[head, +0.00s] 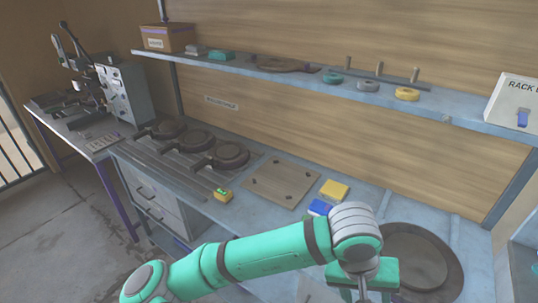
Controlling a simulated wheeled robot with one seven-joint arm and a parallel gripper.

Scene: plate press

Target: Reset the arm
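My arm, teal with grey joints, reaches from the bottom left across the front of the workbench in the head view. My gripper (365,284) points down at the lower right, beside a dark round plate (415,257) set on the bench. The lower part of the gripper is cut off by the picture's bottom edge, so its fingertips do not show clearly. I cannot tell whether it is open, shut or holding something.
Left of my gripper lie a blue block (319,207), a yellow block (334,190) and a square board (281,181). Several round dark pans, including one pan (220,156), sit on a slatted surface. A shelf (445,119) runs above, and a machine (122,93) stands far left.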

